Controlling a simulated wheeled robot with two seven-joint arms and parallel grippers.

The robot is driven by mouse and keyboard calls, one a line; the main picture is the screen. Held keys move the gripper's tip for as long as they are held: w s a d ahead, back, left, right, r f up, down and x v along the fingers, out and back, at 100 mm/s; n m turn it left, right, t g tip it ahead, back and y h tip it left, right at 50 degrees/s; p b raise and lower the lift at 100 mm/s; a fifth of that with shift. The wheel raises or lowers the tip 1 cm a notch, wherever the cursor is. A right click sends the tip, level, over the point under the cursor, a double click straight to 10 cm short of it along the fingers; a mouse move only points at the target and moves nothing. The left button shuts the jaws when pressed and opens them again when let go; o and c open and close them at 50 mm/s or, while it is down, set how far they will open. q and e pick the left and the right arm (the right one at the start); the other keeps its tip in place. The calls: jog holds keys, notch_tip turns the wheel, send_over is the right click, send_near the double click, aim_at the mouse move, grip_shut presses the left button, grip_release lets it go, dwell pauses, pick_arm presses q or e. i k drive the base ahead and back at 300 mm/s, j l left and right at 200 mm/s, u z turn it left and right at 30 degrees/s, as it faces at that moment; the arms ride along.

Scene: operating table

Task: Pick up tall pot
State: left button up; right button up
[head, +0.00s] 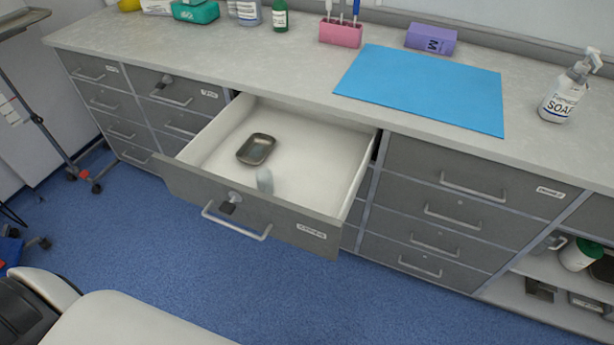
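A drawer (300,125) under the counter stands pulled open. Inside it lies a small shallow metal dish (256,149). In front of the dish is a small pale grey, shiny item (265,180), close to the drawer's front panel; it may be the tall pot, but it is too small to tell. Neither of my grippers shows in the head view.
A blue mat (420,88) lies on the counter (270,62), bare on top. A soap spray bottle (563,98) stands right of it; a pink holder (341,33) and a purple box (431,39) stand behind. Open shelves (548,300) at lower right hold a green-and-white container (577,254).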

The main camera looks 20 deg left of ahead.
aim_at(264, 178)
jog(key=l+u, duration=0.2)
jog(key=u, duration=0.25)
jog(key=i+l+u, duration=0.1)
jog(key=l+u, duration=0.15)
jog(key=u, duration=0.2)
jog(key=l+u, duration=0.2)
jog(key=u, duration=0.25)
